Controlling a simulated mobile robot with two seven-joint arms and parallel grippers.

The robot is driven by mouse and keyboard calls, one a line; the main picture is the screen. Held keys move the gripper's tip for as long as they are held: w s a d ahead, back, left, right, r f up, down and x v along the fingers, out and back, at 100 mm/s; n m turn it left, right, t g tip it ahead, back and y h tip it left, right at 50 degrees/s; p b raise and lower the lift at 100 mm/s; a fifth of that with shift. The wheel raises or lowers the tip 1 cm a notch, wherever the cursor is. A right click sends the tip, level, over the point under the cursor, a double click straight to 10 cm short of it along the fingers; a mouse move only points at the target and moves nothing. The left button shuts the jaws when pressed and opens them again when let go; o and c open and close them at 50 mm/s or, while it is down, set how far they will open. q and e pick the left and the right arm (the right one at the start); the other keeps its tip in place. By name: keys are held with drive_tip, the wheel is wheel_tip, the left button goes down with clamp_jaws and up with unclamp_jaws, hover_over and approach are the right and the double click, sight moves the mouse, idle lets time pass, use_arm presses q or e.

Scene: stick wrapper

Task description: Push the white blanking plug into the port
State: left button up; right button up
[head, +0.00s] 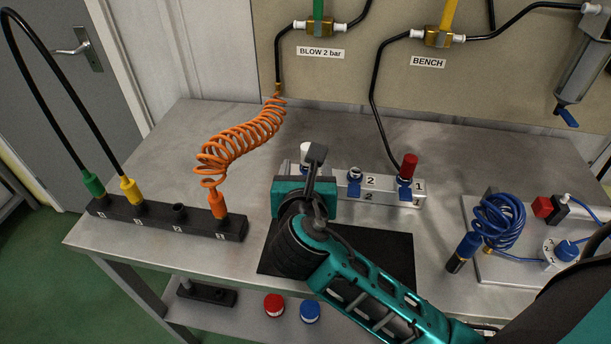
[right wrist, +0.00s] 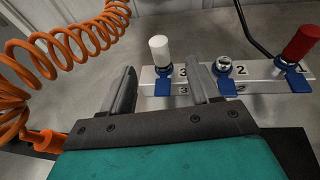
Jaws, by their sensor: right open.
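The white blanking plug (right wrist: 159,49) stands upright at the blue-collared port marked 3 on the grey manifold block (right wrist: 262,70). In the head view only its white top (head: 305,151) shows behind my right gripper (head: 314,168). I cannot tell how deep it sits. In the right wrist view my right gripper (right wrist: 163,72) is open and empty, its two fingers apart and pointing toward the block. The plug appears beyond and between the fingertips, with no clear contact. Port 2 (right wrist: 223,62) has no plug. A red plug (head: 409,166) stands at port 1. My left gripper is out of view.
An orange coiled hose (head: 240,140) rises left of my gripper from a black socket strip (head: 165,217). A black mat (head: 395,255) lies under my arm. A blue coiled hose (head: 498,220) is at the right. Red (head: 274,305) and blue (head: 310,312) caps are on the lower shelf.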

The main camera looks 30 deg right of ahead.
drive_tip(key=v, duration=0.2)
drive_tip(key=shift+s+a+r, duration=0.15)
drive_tip(key=shift+s, duration=0.1)
idle(0.7)
